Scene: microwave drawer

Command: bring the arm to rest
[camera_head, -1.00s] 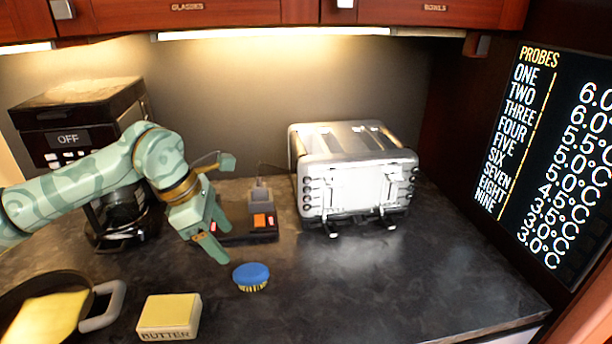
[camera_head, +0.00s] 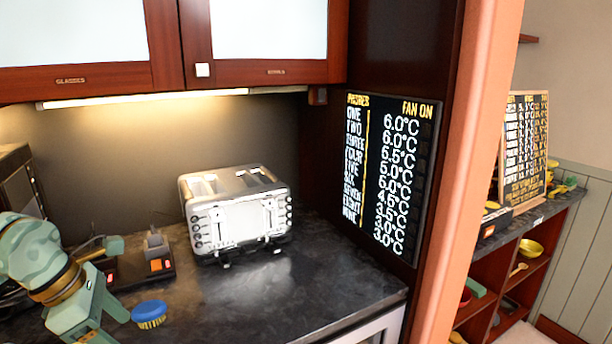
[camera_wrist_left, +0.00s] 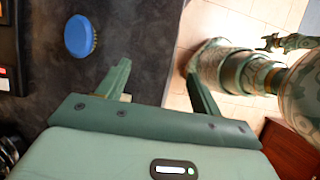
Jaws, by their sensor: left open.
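My left arm comes in at the lower left of the head view. Its green gripper (camera_head: 110,322) hangs over the dark counter (camera_head: 290,305), left of a blue-topped round brush (camera_head: 149,314). In the left wrist view the two fingers of the gripper (camera_wrist_left: 160,82) stand wide apart with nothing between them. The brush (camera_wrist_left: 79,36) lies beyond the left finger there, apart from it. The gap between the fingers looks down past the counter edge to the tiled floor.
A silver toaster (camera_head: 238,216) stands at the back of the counter. Left of it is a black device (camera_head: 154,268) with an orange patch. A probe display (camera_head: 392,180) hangs on the side wall. Shelves (camera_head: 515,280) stand beyond an orange post (camera_head: 475,150). The front right counter is clear.

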